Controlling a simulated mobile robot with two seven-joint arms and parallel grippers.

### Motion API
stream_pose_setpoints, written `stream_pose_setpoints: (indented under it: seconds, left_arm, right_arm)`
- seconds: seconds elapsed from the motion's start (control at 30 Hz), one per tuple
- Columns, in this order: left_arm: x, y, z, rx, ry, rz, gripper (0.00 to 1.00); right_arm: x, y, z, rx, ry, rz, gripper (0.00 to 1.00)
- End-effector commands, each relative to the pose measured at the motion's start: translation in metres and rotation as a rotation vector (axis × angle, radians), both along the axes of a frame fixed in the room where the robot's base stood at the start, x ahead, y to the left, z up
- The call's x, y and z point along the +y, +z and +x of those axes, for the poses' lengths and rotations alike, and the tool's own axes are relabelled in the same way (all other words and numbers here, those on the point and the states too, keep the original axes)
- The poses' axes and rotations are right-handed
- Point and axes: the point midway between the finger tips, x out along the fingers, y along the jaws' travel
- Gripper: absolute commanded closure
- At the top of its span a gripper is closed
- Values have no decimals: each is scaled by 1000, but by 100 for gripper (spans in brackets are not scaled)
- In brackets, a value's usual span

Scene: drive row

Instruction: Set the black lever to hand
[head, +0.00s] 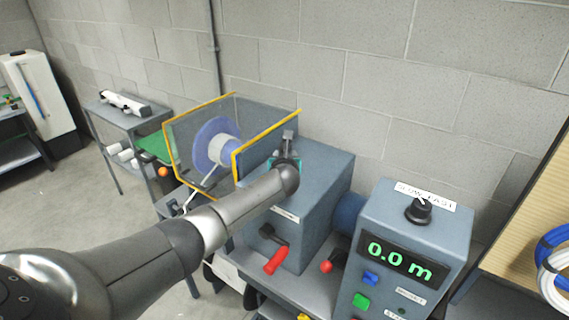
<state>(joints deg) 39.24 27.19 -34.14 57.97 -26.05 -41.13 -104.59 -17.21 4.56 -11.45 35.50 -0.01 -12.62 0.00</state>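A short black lever (268,233) sits on the front face of the blue-grey drive box (325,205), below a small label plate (286,213). A red grip (276,261) shows just below it; I cannot tell whether the two are one piece. The plate's lettering is too small to read. My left arm crosses from the lower left, and its wrist is over the box's left part. My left gripper (286,160) is at the box's top, mostly hidden behind the wrist, above and apart from the black lever. Its finger opening cannot be seen. My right gripper is out of view.
A control box (375,225) at right has a black SLOW/FAST knob (418,211) and a display reading 0.0 m. A red-knobbed lever (327,267) stands between the boxes. A yellow-edged clear guard (232,140) encloses a blue reel at left. A block wall is behind.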

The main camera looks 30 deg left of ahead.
Motion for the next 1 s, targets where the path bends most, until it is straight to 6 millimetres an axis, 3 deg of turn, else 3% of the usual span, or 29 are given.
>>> stream_pose_setpoints:
  seconds: [0.27,1.0]
  left_arm:
    - [-14,11,-26,1,-2,1,53]
    - [-55,39,-98,0,-1,2,53]
  right_arm:
    - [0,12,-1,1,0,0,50]
    - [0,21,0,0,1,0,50]
